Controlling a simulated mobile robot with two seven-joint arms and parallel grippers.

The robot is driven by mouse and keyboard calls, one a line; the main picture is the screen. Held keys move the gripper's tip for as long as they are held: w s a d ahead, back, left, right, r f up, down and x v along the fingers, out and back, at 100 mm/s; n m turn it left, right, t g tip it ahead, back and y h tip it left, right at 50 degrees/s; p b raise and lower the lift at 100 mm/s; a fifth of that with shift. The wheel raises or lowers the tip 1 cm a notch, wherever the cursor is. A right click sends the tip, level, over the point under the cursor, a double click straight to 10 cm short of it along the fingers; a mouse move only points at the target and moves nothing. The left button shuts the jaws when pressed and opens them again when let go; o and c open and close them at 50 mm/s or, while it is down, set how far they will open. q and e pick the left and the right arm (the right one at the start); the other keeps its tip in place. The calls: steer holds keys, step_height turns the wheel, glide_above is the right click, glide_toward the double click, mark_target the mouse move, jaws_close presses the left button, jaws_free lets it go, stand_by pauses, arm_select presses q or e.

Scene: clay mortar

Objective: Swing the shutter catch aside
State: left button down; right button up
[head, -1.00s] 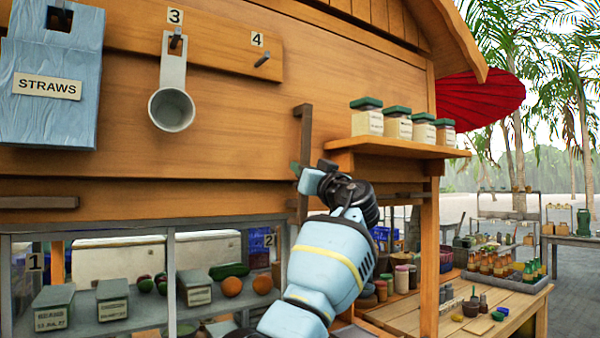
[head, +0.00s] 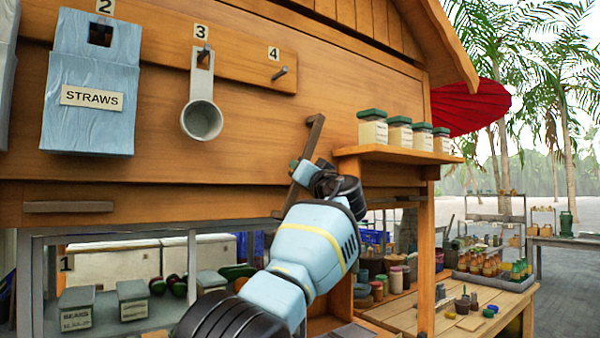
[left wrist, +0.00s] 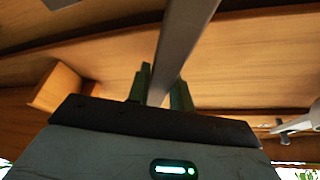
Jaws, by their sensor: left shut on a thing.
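The shutter catch (head: 312,134) is a dark narrow bar on the wooden shutter panel (head: 130,172), left of the jar shelf. It is tilted, its upper end leaning right. My left gripper (head: 304,174) is shut on the bar below its upper end and hides part of it; the lower end shows beneath. In the left wrist view the grey bar (left wrist: 184,42) passes between the green fingertips (left wrist: 160,88). My right gripper is not in view.
A small shelf (head: 385,152) with several green-lidded jars (head: 399,134) juts out close to the right of my gripper. A straws box (head: 92,85) and a scoop (head: 202,118) hang at upper left. A serving window with boxes (head: 132,300) is below the panel.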

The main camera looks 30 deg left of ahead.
arm_select(q)
steer(key=shift+r, duration=0.1)
steer(key=c, duration=1.2)
jaws_free()
steer(key=shift+s, duration=0.15)
steer(key=shift+c, duration=0.2)
steer(key=shift+d, duration=0.1)
steer(key=b+v, duration=0.1)
steer(key=v, duration=0.6)
steer(key=shift+s+d+f, duration=0.15)
steer(key=shift+d+f, duration=0.05)
steer(key=shift+d, duration=0.05)
